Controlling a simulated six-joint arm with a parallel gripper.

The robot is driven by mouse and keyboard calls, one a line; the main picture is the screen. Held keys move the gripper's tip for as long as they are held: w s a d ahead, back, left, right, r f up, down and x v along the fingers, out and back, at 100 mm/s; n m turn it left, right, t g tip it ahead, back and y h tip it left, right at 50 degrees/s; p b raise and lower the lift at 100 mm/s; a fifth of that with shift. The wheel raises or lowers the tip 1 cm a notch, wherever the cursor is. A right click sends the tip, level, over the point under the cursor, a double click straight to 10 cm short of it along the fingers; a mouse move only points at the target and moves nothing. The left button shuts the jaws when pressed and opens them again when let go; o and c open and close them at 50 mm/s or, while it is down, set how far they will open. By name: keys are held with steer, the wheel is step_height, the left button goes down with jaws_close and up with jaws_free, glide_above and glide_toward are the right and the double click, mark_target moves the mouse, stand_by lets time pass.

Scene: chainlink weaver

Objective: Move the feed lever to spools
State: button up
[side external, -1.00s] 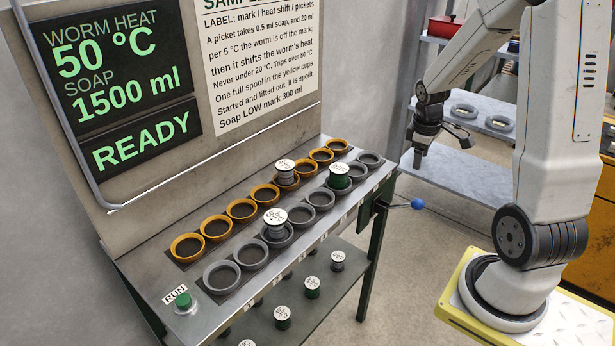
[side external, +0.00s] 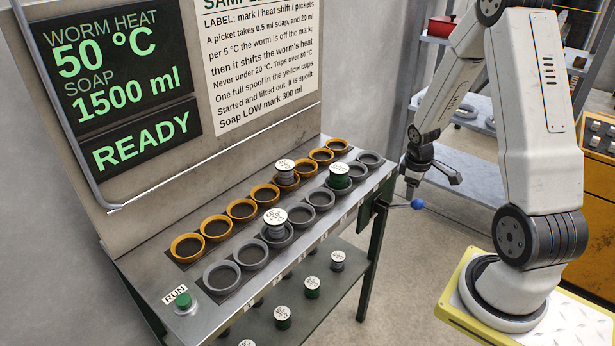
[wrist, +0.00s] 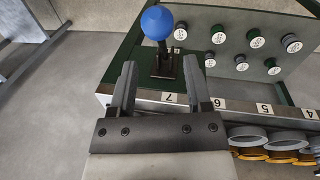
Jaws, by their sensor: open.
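The feed lever is a short rod with a blue ball knob (side external: 417,204) at the right end of the machine bench. In the wrist view the blue knob (wrist: 157,22) stands ahead, between the lines of my two fingers, on a dark slotted bracket (wrist: 166,66). My gripper (side external: 409,188) is open and empty, just above and left of the knob in the side view. In the wrist view its fingers (wrist: 160,72) are spread apart, with the knob beyond their tips. Whether a finger touches the lever cannot be told.
The bench has yellow cups (side external: 243,210) and grey cups (side external: 221,277), some holding spools. More spools (side external: 312,287) stand on the lower shelf. A green RUN button (side external: 183,300) is at the front left. The screen (side external: 117,75) reads READY, 50 °C, 1500 ml.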

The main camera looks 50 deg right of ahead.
mark_target(410, 205)
steer(key=shift+d+f, duration=0.2)
steer(key=shift+f, duration=1.05)
steer(key=shift+d+f, duration=0.15)
steer(key=shift+f, duration=1.05)
steer(key=shift+d+f, duration=0.2)
steer(key=shift+f, duration=1.05)
jaws_close()
